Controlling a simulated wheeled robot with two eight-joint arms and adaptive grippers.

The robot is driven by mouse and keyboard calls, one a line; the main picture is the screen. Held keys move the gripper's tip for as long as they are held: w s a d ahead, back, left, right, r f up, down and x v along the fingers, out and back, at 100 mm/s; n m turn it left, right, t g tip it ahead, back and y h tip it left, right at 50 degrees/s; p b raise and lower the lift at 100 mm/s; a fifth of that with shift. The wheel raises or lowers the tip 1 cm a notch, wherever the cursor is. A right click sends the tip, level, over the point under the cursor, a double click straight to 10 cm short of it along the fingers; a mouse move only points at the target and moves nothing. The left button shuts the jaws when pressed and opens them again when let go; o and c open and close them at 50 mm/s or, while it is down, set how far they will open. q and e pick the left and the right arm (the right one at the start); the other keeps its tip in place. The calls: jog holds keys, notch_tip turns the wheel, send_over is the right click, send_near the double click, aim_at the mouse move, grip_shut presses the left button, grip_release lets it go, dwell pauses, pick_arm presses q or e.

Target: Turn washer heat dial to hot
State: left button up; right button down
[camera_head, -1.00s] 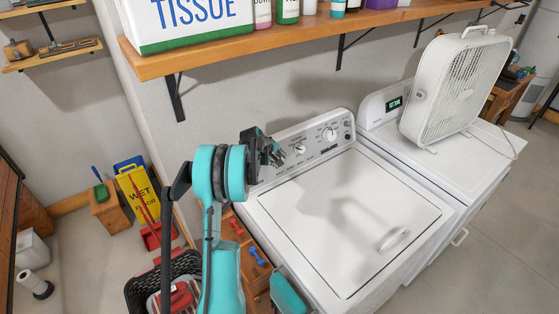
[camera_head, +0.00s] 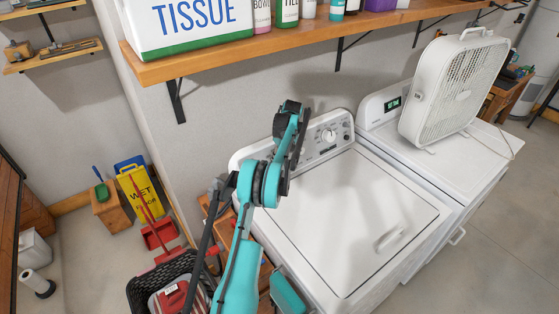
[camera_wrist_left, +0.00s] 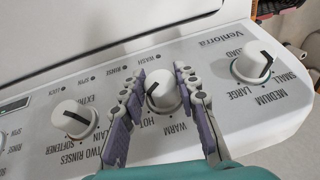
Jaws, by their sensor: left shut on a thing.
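The white washer (camera_head: 355,215) has a control panel at its back edge. In the left wrist view, the heat dial (camera_wrist_left: 164,94) is a white knob with a dark pointer line, beside the printed words HOT and WARM. My left gripper (camera_wrist_left: 159,72) is shut on this dial, with one purple-grey finger on each side of it. The pointer is partly visible near the left finger; I cannot tell its exact setting. In the head view my left arm hides the fingers and this part of the panel. My right gripper is not in view.
Neighbouring knobs, the load-size dial (camera_wrist_left: 252,62) and the softener dial (camera_wrist_left: 74,119), stand on either side. A wooden shelf (camera_head: 300,45) overhangs the panel. A box fan (camera_head: 455,90) stands on the machine (camera_head: 450,165) to the right. A black basket (camera_head: 145,292) is at lower left.

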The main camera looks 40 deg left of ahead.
pick_arm(q)
jog(key=shift+g, duration=0.5)
jog(key=shift+m+y, duration=0.3)
jog(key=o, duration=1.2)
jog(key=shift+c, duration=0.2)
jog(key=v, duration=0.7)
jog(key=shift+r, duration=0.15)
jog(key=shift+w, duration=0.15)
jog(key=shift+d, duration=0.1)
